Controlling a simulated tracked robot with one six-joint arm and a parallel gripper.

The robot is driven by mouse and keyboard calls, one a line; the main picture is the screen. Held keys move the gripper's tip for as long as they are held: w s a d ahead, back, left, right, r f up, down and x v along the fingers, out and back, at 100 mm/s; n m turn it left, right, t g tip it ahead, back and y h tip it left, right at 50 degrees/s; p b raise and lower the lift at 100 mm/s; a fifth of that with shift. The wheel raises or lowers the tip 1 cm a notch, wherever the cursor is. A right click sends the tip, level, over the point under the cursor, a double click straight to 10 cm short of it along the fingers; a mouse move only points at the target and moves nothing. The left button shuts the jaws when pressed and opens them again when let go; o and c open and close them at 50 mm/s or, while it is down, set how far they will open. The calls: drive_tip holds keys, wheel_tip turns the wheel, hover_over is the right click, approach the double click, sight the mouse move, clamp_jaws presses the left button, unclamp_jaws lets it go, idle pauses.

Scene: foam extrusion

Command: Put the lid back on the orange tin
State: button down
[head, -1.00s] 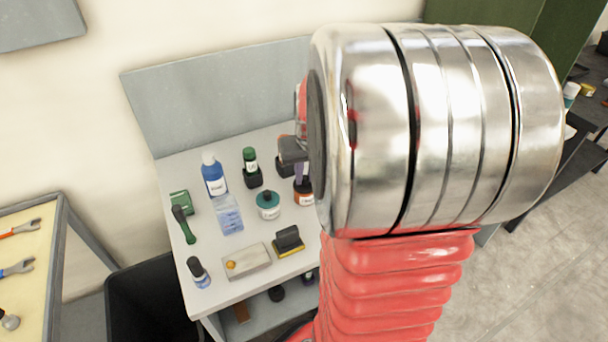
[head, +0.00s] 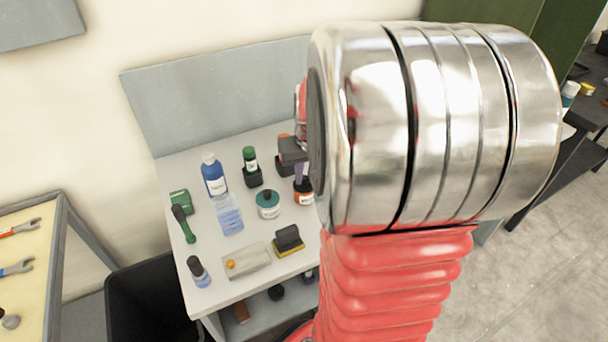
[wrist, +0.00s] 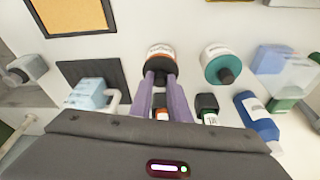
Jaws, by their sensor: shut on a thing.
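The orange tin (wrist: 158,49) stands on the grey table, with a white label band and a dark top. In the head view, the tin (head: 303,197) is partly hidden by my arm's silver joint. My gripper (wrist: 161,80) is at the tin's top, its two purple fingers shut on a small dark piece that looks like the lid (wrist: 160,77). In the head view, a purple finger (head: 300,172) shows just above the tin. The lid is at the tin's mouth; I cannot tell whether it is seated or slightly apart.
A teal tin (head: 268,204) stands close to the left of the orange tin. A dark green bottle (head: 251,168), a blue bottle (head: 213,177) and a clear blue container (head: 229,214) stand nearby. A yellow and black brush (head: 288,241) and a grey block (head: 246,262) lie nearer the front.

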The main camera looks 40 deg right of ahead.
drive_tip(key=c, duration=1.6)
unclamp_jaws()
drive_tip(key=shift+o, duration=0.4)
drive_tip(key=o, duration=0.4)
drive_tip(key=shift+r, duration=0.15)
drive_tip(key=shift+r, duration=3.35)
drive_tip(key=shift+c, duration=0.3)
clamp_jaws()
